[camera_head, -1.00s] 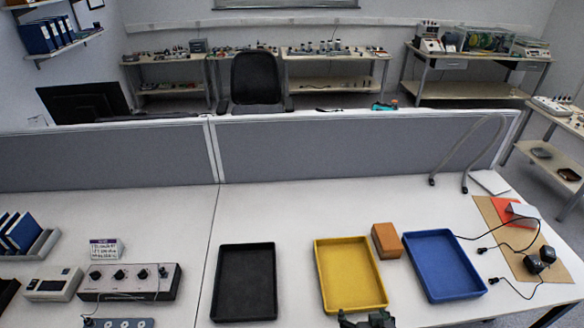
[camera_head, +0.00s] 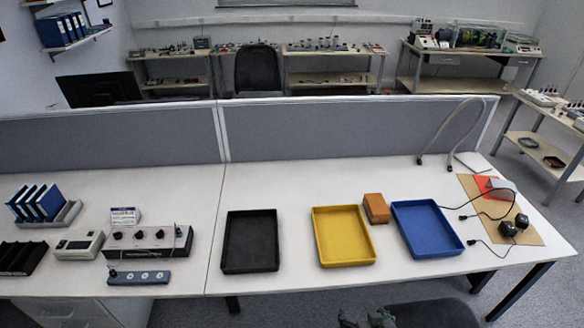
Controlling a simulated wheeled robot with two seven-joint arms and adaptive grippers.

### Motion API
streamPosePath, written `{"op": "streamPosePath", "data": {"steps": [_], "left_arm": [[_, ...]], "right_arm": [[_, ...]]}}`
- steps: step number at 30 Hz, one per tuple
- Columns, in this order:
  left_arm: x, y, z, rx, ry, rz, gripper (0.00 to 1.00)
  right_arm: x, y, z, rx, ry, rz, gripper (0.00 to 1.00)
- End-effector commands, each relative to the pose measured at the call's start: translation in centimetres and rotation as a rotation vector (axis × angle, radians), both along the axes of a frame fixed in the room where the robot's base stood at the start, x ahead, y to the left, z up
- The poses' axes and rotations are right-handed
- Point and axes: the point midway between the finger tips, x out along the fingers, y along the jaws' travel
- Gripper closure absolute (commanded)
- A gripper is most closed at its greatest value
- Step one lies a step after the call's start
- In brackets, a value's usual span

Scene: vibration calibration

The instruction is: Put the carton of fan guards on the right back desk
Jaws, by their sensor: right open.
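A small orange-brown box (camera_head: 376,208) stands on the white table between the yellow tray and the blue tray. No label or contents show, so I cannot tell whether it is the carton of fan guards. A desk (camera_head: 462,88) with equipment on it stands at the back right, beyond the grey partition. My right gripper (camera_head: 368,318) shows only in part at the bottom edge, open and empty, in front of the table and well apart from the box. My left gripper is out of view.
Black (camera_head: 249,268), yellow (camera_head: 345,262) and blue trays (camera_head: 428,228) lie empty on the white table (camera_head: 300,185). The grey partition (camera_head: 340,128) runs along its back. A chair (camera_head: 430,312) stands at the front.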

Motion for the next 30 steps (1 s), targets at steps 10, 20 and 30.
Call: {"op": "streamPosePath", "data": {"steps": [10, 20, 30], "left_arm": [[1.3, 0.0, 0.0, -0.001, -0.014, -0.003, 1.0], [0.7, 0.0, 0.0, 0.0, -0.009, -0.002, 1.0], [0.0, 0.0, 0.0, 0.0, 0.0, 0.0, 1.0]], "right_arm": [[1.0, 0.1, -6.9, -0.038, 0.073, 0.031, 0.18], [0.1, -1.1, -19.3, -0.081, 0.196, 0.077, 0.18], [-10.2, -5.1, -40.5, -0.099, 0.41, 0.129, 0.18]]}}
